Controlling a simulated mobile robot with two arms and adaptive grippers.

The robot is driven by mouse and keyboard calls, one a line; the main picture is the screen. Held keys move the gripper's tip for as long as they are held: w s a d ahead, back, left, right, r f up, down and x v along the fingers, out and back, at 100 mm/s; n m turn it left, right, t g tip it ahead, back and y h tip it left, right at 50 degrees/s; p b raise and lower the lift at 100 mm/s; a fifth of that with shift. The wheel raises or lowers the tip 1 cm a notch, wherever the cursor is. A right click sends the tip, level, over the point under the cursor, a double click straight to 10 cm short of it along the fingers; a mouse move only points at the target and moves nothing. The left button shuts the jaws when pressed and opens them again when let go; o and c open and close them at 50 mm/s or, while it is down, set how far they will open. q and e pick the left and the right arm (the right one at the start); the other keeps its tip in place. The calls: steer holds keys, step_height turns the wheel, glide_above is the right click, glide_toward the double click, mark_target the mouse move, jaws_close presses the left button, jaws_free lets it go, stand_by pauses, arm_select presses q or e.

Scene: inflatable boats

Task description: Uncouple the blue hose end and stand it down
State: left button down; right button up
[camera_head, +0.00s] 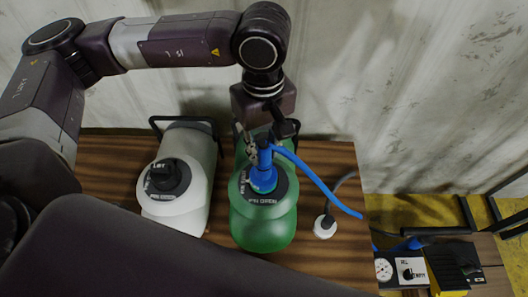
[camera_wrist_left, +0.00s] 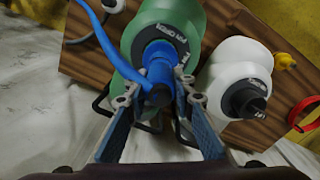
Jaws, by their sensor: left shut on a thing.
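The blue hose end (camera_head: 263,180) sits upright at the top of the green bottle (camera_head: 262,226), inside its dark lettered collar. It also shows in the left wrist view (camera_wrist_left: 159,62). Whether it is still locked to the bottle I cannot tell. Its blue hose (camera_head: 318,182) bends off to the right and down. My left gripper (camera_head: 258,143) is shut on the upper part of the hose end, with a finger on each side in the left wrist view (camera_wrist_left: 160,100). My right gripper is not in view.
A white bottle (camera_head: 182,205) with a black cap stands left of the green one on the wooden table (camera_head: 110,149). A small white piece (camera_head: 324,227) with a grey hose stands to the right. A gauge box (camera_head: 400,270) sits at lower right. Bare wood lies right of the green bottle.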

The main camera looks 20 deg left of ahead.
mark_target(264, 142)
arm_select(q)
steer(key=shift+r, duration=0.55)
stand_by(0.5)
steer(key=shift+r+p, duration=0.55)
steer(key=shift+r, duration=0.8)
steer(key=shift+s, duration=0.1)
steer(key=shift+f, duration=0.15)
